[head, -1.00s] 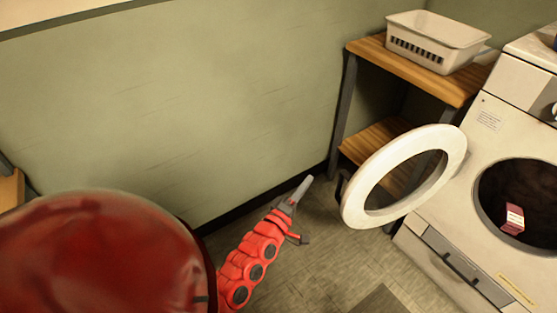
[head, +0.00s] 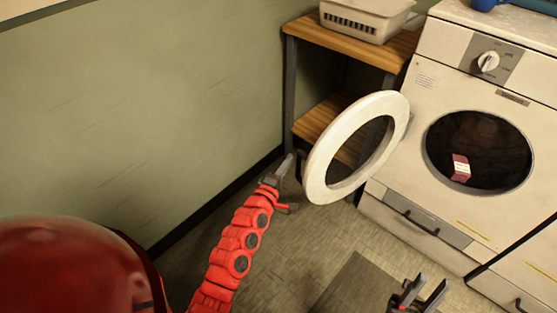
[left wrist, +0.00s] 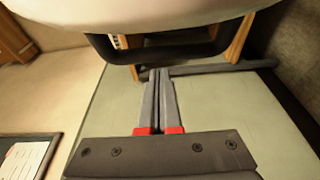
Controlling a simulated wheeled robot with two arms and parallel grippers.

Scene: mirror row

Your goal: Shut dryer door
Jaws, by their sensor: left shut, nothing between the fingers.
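The dryer door (head: 318,160), a white ring with a see-through middle, stands wide open to the left of the dryer (head: 400,165). My left gripper (head: 286,163) is shut and empty, close to the door's left edge. In the left wrist view, the shut fingers (left wrist: 159,76) point toward the door's dark handle (left wrist: 150,50), under the pale door rim (left wrist: 170,14); I cannot tell whether they touch. My right gripper (head: 428,290) is open and empty, low in front of the dryer. A small pink-and-white box (head: 460,168) shows in the dark drum opening (head: 495,150).
A wooden shelf (head: 350,45) with a white basket (head: 365,18) stands behind the door, left of the dryer. A green wall (head: 140,110) runs along the left. A dark grey mat (head: 355,285) lies on the floor. The floor before the dryer is mostly clear.

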